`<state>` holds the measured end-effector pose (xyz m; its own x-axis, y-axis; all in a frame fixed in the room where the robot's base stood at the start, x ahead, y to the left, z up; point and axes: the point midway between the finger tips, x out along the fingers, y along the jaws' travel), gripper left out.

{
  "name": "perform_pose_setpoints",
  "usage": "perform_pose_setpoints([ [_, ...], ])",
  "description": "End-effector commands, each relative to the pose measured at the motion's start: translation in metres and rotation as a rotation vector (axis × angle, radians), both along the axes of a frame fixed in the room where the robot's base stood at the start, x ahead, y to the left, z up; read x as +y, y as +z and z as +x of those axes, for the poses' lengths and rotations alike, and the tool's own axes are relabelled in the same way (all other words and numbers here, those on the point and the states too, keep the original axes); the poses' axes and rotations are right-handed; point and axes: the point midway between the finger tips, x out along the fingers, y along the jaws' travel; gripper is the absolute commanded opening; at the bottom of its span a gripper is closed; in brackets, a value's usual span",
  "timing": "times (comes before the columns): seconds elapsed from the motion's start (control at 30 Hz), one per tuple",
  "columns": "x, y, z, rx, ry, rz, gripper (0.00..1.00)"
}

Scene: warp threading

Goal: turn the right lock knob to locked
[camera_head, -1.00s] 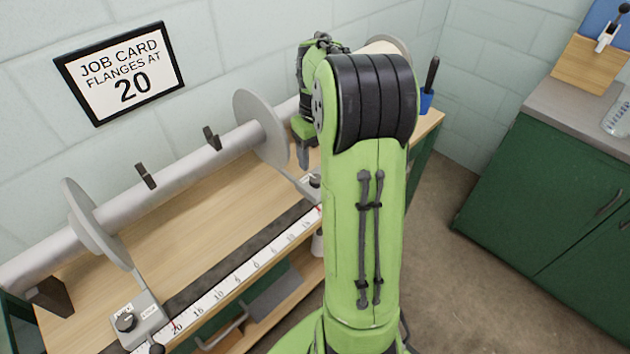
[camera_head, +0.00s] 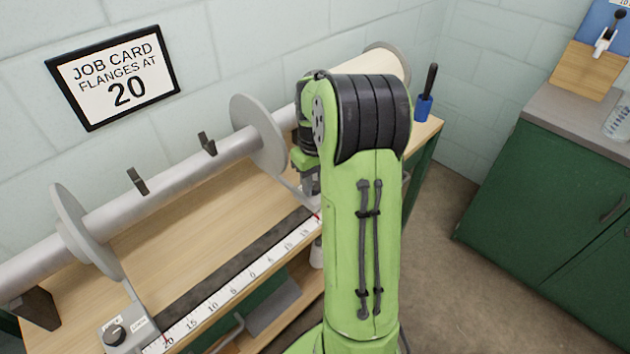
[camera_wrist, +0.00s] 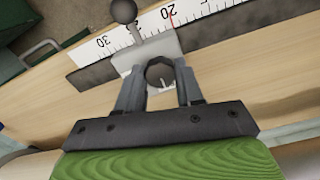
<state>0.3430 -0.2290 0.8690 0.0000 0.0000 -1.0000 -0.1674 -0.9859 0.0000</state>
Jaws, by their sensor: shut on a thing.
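My gripper (camera_wrist: 160,84) is shut on the right lock knob (camera_wrist: 160,71), a dark round knob with a light mark on its top. The knob sits on a grey block (camera_wrist: 152,49) beside the white scale (camera_wrist: 206,8). A red pointer line (camera_wrist: 171,18) lies near the 20 mark. A dark ball handle (camera_wrist: 123,10) stands beyond the block. In the head view my gripper (camera_head: 311,185) is low by the right flange disc (camera_head: 259,135), partly behind my arm, and the right knob is hidden. The left lock knob (camera_head: 114,335) shows on its own block.
The grey beam (camera_head: 185,172) with two dark clips crosses behind the wooden bench (camera_head: 190,235). The left flange disc (camera_head: 85,230) stands at left. A job card (camera_head: 115,75) on the wall reads "FLANGES AT 20".

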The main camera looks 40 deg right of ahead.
Motion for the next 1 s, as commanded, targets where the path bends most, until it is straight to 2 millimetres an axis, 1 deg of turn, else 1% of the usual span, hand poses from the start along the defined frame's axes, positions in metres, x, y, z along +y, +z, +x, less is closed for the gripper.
perform_pose_setpoints([
  [0.27,0.0001,0.0007,0.0,0.0,-0.023,0.0,0.06],
  [0.47,0.0007,0.0014,0.0001,0.0,-0.112,0.001,0.06],
  [0.67,0.0012,0.0019,0.0003,0.002,-0.27,0.0,0.06],
  [1.0,0.0019,0.002,0.0009,0.0,-0.594,0.0,0.06],
])
